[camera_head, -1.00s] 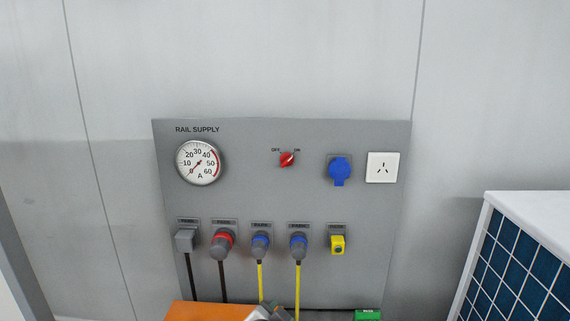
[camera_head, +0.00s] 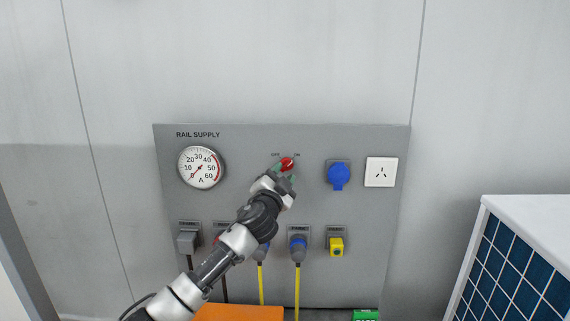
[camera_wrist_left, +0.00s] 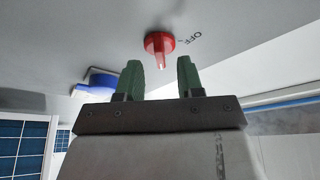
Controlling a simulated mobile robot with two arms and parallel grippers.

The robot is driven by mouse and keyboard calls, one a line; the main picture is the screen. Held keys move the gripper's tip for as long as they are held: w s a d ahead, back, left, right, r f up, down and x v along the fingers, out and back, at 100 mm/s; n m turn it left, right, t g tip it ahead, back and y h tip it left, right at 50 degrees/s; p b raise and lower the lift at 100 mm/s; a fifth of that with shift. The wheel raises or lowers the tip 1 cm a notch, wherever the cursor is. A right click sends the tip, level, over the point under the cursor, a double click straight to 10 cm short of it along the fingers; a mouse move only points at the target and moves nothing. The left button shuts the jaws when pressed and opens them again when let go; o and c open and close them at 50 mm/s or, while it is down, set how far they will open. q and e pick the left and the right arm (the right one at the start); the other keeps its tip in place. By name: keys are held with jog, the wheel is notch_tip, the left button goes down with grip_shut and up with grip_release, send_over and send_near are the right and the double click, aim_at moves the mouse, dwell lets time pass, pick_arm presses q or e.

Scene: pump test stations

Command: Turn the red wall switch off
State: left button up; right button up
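The red wall switch (camera_head: 287,163) is a red rotary knob on the grey RAIL SUPPLY panel (camera_head: 240,205), between OFF and ON labels. In the head view its handle tilts toward the ON side. My left gripper (camera_head: 284,175) is just below the switch in the head view and partly covers the panel there. In the left wrist view the red switch (camera_wrist_left: 160,44) shows ahead of the two green fingertips of my left gripper (camera_wrist_left: 160,75). The fingers are apart with nothing between them, and I see no contact with the knob. My right gripper is out of view.
A round gauge (camera_head: 201,167) is left of the switch. A blue socket (camera_head: 339,174) and a white outlet (camera_head: 381,172) are to its right. Several plugs and cables line the lower panel. An orange surface (camera_head: 238,313) and a blue-tiled unit (camera_head: 515,270) stand in front.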

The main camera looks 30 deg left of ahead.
aim_at(287, 165)
pick_arm(q)
jog(key=shift+x, duration=1.3)
jog(key=shift+c, duration=0.3)
